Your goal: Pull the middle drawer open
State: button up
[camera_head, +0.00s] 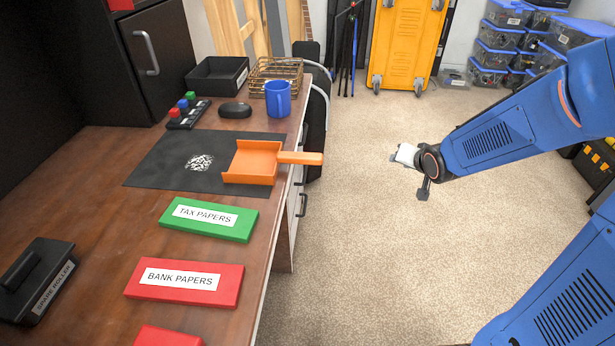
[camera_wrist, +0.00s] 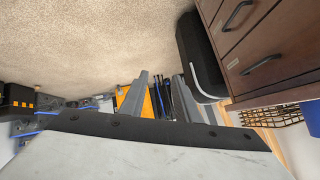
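The desk's drawer fronts (camera_wrist: 270,40) are brown and show at the right edge of the wrist view, with dark bar handles (camera_wrist: 262,63) and (camera_wrist: 238,15). They look shut. I cannot tell for sure which is the middle drawer. In the head view a drawer handle (camera_head: 302,205) shows on the desk's right side, seen edge-on. My gripper (camera_head: 410,158) is over the carpet, right of the desk and apart from the handles. In the wrist view my gripper (camera_wrist: 163,75) has its two grey fingers spread with nothing between them.
An orange dustpan (camera_head: 250,162) lies on the desk, its handle sticking out past the edge above the drawers. A black case (camera_wrist: 200,55) stands beside the drawers. An orange cabinet (camera_head: 405,40) stands at the back. The carpet (camera_head: 380,250) between desk and arm is clear.

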jog(key=w+a+f+m+t+y, duration=0.15)
jog(key=w+a+f+y, duration=0.25)
jog(key=w+a+f, duration=0.5)
jog(key=s+a+f+m+y, duration=0.2)
jog(key=a+f+y, duration=0.15)
jog(key=f, duration=0.25)
jog(key=s+a+f+m+y, duration=0.1)
jog(key=s+a+f+y, duration=0.1)
jog(key=a+f, duration=0.35)
jog(key=x, duration=1.7)
jog(key=shift+w+f+t, duration=0.15)
jog(key=shift+w+t, duration=0.25)
jog(key=shift+t, duration=0.05)
jog(key=shift+d, duration=0.1)
grip_shut()
